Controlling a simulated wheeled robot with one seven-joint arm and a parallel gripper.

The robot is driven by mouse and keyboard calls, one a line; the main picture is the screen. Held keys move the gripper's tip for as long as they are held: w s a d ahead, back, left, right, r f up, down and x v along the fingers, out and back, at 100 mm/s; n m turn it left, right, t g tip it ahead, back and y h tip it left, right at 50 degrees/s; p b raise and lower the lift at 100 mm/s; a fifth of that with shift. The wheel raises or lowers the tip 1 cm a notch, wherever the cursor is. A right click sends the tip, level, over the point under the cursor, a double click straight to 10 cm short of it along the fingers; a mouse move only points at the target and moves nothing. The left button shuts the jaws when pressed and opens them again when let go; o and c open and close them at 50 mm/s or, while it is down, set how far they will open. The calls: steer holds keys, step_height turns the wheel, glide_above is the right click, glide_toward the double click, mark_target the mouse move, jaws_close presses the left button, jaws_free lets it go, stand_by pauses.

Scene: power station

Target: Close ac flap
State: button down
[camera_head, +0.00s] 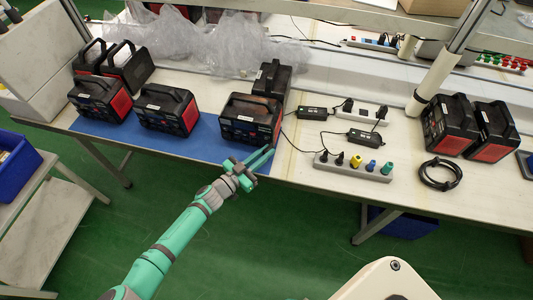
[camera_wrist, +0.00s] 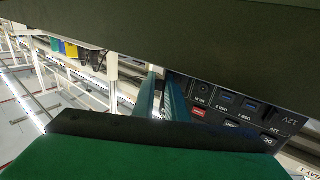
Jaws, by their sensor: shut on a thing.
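The black power station with red sides (camera_head: 250,118) stands on the blue mat (camera_head: 185,142) near the table's front edge. My teal gripper (camera_head: 264,156) is at its lower front, by the right corner. In the wrist view its front panel (camera_wrist: 235,108) shows upside-down lettering, USB ports and a red mark. My gripper's two fingers (camera_wrist: 160,95) reach up to this panel's edge, close together. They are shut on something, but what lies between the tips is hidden. I cannot make out the ac flap; a broad dark surface (camera_wrist: 170,40) crosses the top of that view.
More power stations stand left (camera_head: 168,108) and right (camera_head: 449,124) on the table. A strip with coloured plugs (camera_head: 352,167) and black adapters (camera_head: 363,138) lie just right of my gripper, with cables. A black cable coil (camera_head: 440,175) lies farther right. Clear plastic wrap (camera_head: 215,42) lies behind.

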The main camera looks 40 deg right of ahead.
steer(key=shift+s+f+m+g, duration=0.15)
steer(key=shift+m+g, duration=0.45)
steer(key=shift+g, duration=0.3)
steer(key=c, duration=1.9)
jaws_free()
steer(key=shift+o, duration=0.3)
steer(key=shift+w+a+r, duration=0.1)
steer(key=shift+w+r, duration=0.1)
steer(key=shift+w, duration=0.2)
steer(key=shift+n+t, duration=0.3)
steer(key=shift+t, duration=0.1)
